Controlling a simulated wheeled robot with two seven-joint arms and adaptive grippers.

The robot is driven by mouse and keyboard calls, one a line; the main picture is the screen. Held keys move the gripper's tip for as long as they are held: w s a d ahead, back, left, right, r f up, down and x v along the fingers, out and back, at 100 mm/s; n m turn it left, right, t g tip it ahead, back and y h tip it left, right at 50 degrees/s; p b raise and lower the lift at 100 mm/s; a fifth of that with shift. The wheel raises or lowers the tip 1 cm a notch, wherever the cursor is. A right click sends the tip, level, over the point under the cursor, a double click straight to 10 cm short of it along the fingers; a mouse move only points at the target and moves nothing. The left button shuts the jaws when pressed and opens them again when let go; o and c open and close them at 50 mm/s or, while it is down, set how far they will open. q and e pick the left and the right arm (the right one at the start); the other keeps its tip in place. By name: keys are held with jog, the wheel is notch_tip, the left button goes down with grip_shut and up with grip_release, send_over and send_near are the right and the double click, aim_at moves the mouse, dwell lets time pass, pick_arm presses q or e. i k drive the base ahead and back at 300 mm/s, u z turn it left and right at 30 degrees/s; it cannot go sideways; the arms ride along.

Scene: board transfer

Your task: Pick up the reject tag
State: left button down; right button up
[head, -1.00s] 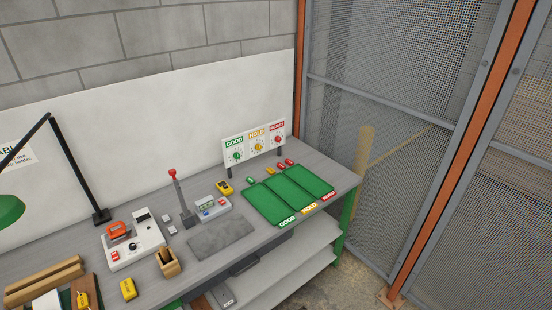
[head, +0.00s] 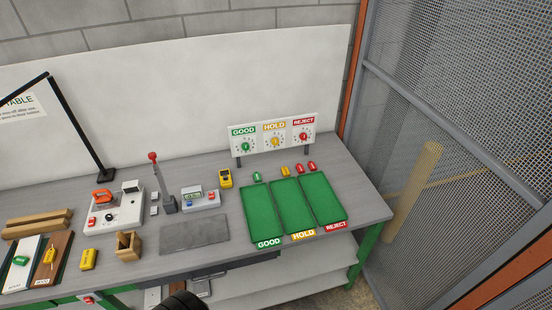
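Two small red tags lie side by side on the bench behind the green trays, the left one (head: 299,168) and the right one (head: 312,166). Their lettering is too small to read; red matches the REJECT label (head: 336,227) at the right tray. A yellow tag (head: 285,171) and a green tag (head: 257,177) lie to their left. Neither gripper shows. A dark rounded part at the bottom edge seems to be mine, but I cannot tell which part.
Green trays (head: 262,215) labelled GOOD, HOLD and REJECT fill the bench's right end. A dial board (head: 274,134) stands behind the tags. A red-knobbed lever (head: 163,185), a meter (head: 201,198) and a yellow device (head: 225,178) stand left. Mesh fencing is at right.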

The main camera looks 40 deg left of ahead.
aim_at(299, 167)
jog(key=u, duration=0.85)
jog(key=i, duration=0.85)
jog(key=u, duration=1.1)
